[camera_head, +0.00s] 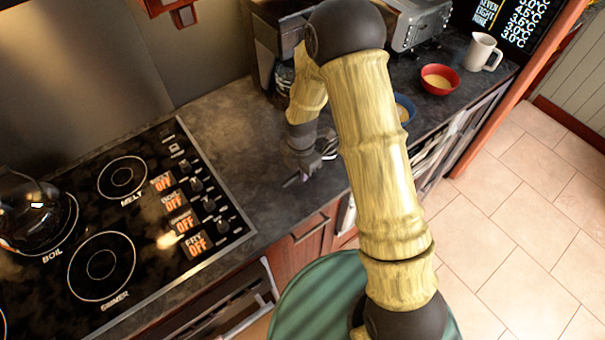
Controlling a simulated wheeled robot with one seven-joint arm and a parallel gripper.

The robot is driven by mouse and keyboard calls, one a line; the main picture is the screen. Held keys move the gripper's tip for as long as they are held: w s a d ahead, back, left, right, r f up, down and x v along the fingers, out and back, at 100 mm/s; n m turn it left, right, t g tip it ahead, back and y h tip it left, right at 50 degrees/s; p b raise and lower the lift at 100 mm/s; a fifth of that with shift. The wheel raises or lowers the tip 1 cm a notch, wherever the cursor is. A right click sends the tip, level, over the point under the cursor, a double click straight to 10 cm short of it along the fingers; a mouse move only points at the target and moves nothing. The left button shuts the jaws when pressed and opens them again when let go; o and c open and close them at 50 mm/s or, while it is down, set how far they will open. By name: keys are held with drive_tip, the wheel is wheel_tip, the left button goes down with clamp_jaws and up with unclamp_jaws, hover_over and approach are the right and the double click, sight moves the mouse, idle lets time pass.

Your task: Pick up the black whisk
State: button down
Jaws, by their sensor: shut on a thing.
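My gripper (303,176) is low over the dark counter, between the stove and the appliance at the back. It is shut on a thin dark thing, which I take to be the black whisk (328,148). Dark, thin loops show just right of the gripper, partly behind my arm. The fingers are small and dark here, and most of the whisk is hidden. I cannot tell whether it touches the counter.
A stove (110,235) with a glass kettle (30,208) is at left. A coffee machine (275,45) stands behind my gripper. Counter (225,110) left of my gripper is clear.

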wheel_tip(320, 180, up, 7)
drive_tip(key=shift+d+r+b, duration=0.1)
drive_tip(key=shift+r+b, duration=0.1)
drive_tip(key=shift+b, duration=0.5)
idle(0.7)
